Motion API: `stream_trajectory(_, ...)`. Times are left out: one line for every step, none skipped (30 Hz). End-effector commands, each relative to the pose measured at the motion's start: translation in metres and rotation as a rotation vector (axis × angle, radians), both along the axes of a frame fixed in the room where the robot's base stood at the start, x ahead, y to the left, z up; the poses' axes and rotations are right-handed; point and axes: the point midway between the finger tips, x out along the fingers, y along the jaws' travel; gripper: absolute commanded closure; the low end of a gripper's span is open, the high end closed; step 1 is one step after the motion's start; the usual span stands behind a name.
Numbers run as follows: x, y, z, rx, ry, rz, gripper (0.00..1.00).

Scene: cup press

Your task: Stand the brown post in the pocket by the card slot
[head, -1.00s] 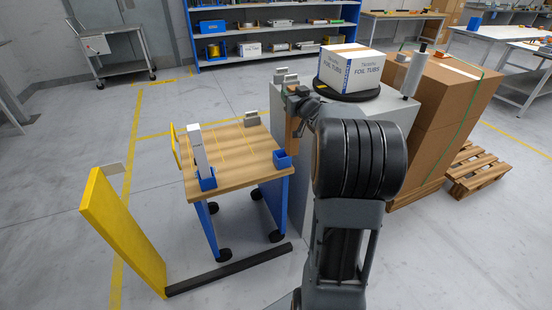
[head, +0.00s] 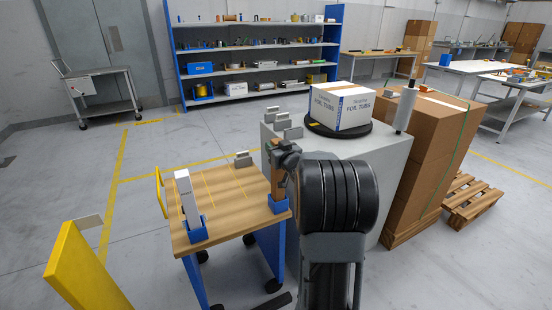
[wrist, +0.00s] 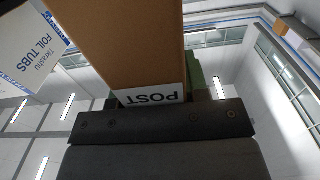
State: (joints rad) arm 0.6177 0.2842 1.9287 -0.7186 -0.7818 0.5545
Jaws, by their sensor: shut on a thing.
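The brown post (head: 277,182) is upright in my gripper (head: 283,156), at the right edge of the wooden-topped cart. In the wrist view the post (wrist: 130,42) fills the upper middle, with its white POST label upside down against the dark gripper (wrist: 160,125). A blue pocket (head: 279,205) at the cart's right corner is directly under the post. The post's lower end meets the pocket's top in the picture; I cannot tell how deep it sits. A grey card holder (head: 243,159) stands at the cart's back edge.
A pale post (head: 187,193) stands in another blue pocket (head: 195,229) at the cart's left front. A grey cabinet (head: 345,160) with a turntable and a foil tubs box (head: 341,106) stands right behind. A yellow panel (head: 80,270) is at front left.

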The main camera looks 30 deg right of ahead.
Motion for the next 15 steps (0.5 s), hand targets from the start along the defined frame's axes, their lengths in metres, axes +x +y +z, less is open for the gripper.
stream_trajectory(0.0,0.0,-0.012,0.003,0.002,-0.001,0.94)
stream_trajectory(0.0,-0.001,-0.017,0.003,0.002,-0.001,0.94)
stream_trajectory(0.0,-0.001,-0.023,0.002,0.002,-0.001,0.94)
stream_trajectory(0.0,-0.001,-0.026,0.002,0.002,-0.001,0.94)
stream_trajectory(0.0,-0.001,-0.029,0.002,0.001,-0.001,0.94)
stream_trajectory(0.0,0.0,-0.03,0.002,0.0,-0.001,0.94)
stream_trajectory(0.0,-0.001,-0.031,0.001,-0.001,-0.001,0.94)
stream_trajectory(0.0,-0.001,-0.03,0.001,-0.001,-0.001,0.94)
stream_trajectory(0.0,-0.001,-0.03,0.001,-0.002,-0.001,0.94)
stream_trajectory(0.0,0.0,-0.029,0.0,-0.002,-0.001,0.94)
stream_trajectory(0.0,-0.001,-0.029,0.001,-0.002,-0.001,0.94)
stream_trajectory(0.0,0.0,-0.029,0.0,-0.001,-0.001,0.94)
stream_trajectory(0.0,0.0,-0.029,0.0,-0.001,-0.001,0.94)
stream_trajectory(0.0,0.0,-0.03,0.001,-0.001,-0.001,0.94)
stream_trajectory(0.0,0.0,-0.03,0.001,-0.001,-0.001,0.94)
